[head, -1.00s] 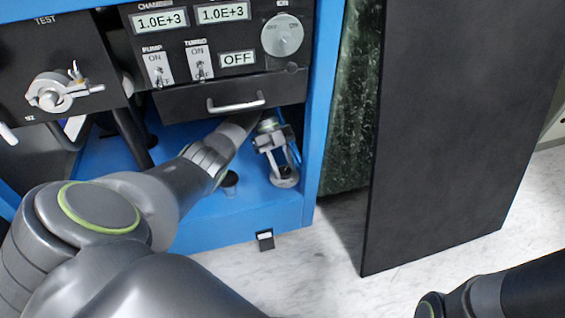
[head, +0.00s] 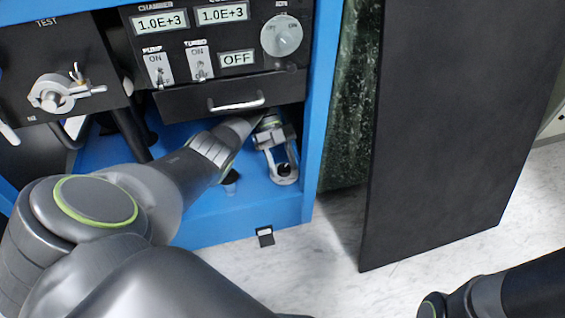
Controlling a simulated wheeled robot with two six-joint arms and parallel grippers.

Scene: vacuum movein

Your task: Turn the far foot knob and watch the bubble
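My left gripper (head: 284,175) reaches down to the blue cabinet floor (head: 205,223), below the drawer handle. A small dark round spot shows at its tips. I cannot tell whether this is a knob between the fingers, or whether they grip it. A black round knob (head: 230,176) stands on the blue floor to the left of the gripper, partly behind my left arm. A small black foot bracket (head: 265,236) with a pale top sits at the cabinet's front lower edge. No bubble can be made out. My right gripper is out of view.
A control panel with displays, switches and a dial (head: 282,36) is above a black drawer with a metal handle (head: 236,103). A clamped port (head: 52,94) is at left. A large black panel (head: 455,130) stands at right. Pale marble floor (head: 330,250) is free in front.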

